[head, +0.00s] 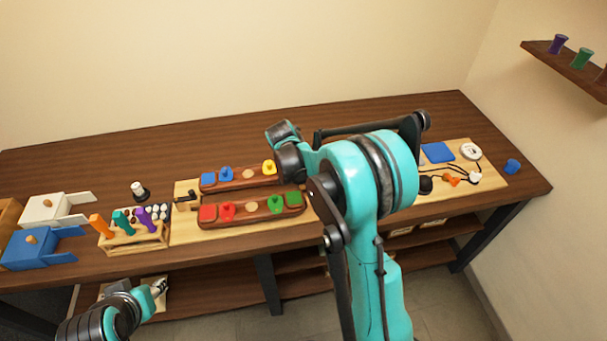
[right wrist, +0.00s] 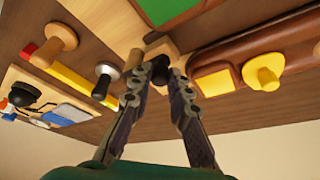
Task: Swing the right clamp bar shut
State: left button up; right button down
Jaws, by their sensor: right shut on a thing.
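In the right wrist view, my right gripper (right wrist: 158,82) is shut at the right clamp. A small dark part of the clamp bar (right wrist: 159,69) shows between its fingertips, in front of a pale wooden block (right wrist: 153,48). A wooden peg (right wrist: 133,60) stands beside the left fingertip. In the head view, my right arm hides this clamp and the right gripper. A similar left clamp (head: 187,203) with a dark part shows at the board's left end. My left gripper (head: 155,289) hangs in front of the bench at lower left; its opening is unclear.
Wooden saddles with red and green pieces (head: 252,209) and blue and yellow pieces (head: 239,178) lie on the board. A tool rack (head: 135,237) and blue box (head: 38,248) stand at left. A cable board (head: 490,185) is at right. The bench's back strip is clear.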

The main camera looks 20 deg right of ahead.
jog(key=c, duration=1.4)
grip_release()
jog(key=shift+w, duration=0.1)
jog(key=shift+c, duration=0.2)
jog(key=v, duration=1.2)
